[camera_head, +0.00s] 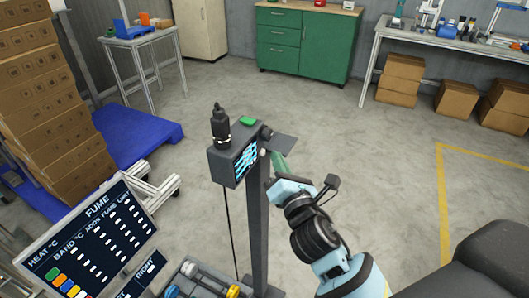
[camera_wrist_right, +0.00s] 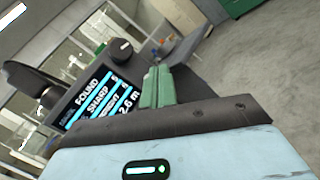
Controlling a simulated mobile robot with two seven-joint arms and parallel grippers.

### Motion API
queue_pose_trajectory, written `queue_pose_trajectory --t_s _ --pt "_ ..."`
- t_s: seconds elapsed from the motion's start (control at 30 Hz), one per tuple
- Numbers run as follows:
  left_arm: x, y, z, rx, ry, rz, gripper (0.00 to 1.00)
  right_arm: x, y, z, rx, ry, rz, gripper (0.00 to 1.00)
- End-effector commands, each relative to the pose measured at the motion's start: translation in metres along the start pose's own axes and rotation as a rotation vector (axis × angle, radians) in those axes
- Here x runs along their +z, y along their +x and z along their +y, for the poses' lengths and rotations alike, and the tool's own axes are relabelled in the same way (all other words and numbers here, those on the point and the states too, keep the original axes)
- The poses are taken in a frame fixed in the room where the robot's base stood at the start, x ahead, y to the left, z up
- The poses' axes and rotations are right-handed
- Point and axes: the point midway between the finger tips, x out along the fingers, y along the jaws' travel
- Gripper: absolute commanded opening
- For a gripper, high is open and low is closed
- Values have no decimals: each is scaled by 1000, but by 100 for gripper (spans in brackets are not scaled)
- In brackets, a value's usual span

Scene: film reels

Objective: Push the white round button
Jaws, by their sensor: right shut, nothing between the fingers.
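A dark box (camera_head: 225,165) with a lit screen (camera_head: 245,164) stands on a post. A small pale round spot (camera_head: 263,152), which looks like the white button, shows at the screen's right edge. My right gripper (camera_head: 277,158) is shut and empty, its green fingertips just right of that spot; whether they touch it I cannot tell. In the right wrist view the shut green fingers (camera_wrist_right: 157,82) point toward the box's right side, beside the screen (camera_wrist_right: 92,104) and a black knob (camera_wrist_right: 121,47). No white button can be made out there; the fingers may hide it. My left gripper is not in view.
The box carries a black upright fitting (camera_head: 221,125) and a green piece (camera_head: 248,121) on top. A tilted panel (camera_head: 85,240) with coloured buttons stands at the lower left. Stacked cartons (camera_head: 45,95) are further left.

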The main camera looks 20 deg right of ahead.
Motion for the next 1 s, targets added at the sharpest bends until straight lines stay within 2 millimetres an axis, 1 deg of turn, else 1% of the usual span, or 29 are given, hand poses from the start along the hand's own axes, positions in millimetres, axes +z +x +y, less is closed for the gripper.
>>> queue_pose_trajectory --t_s 0.67,1.0 --pt "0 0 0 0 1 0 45 0 0 0 0 0 0 0" --pt "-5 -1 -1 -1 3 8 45 -4 6 5 1 1 0 0"
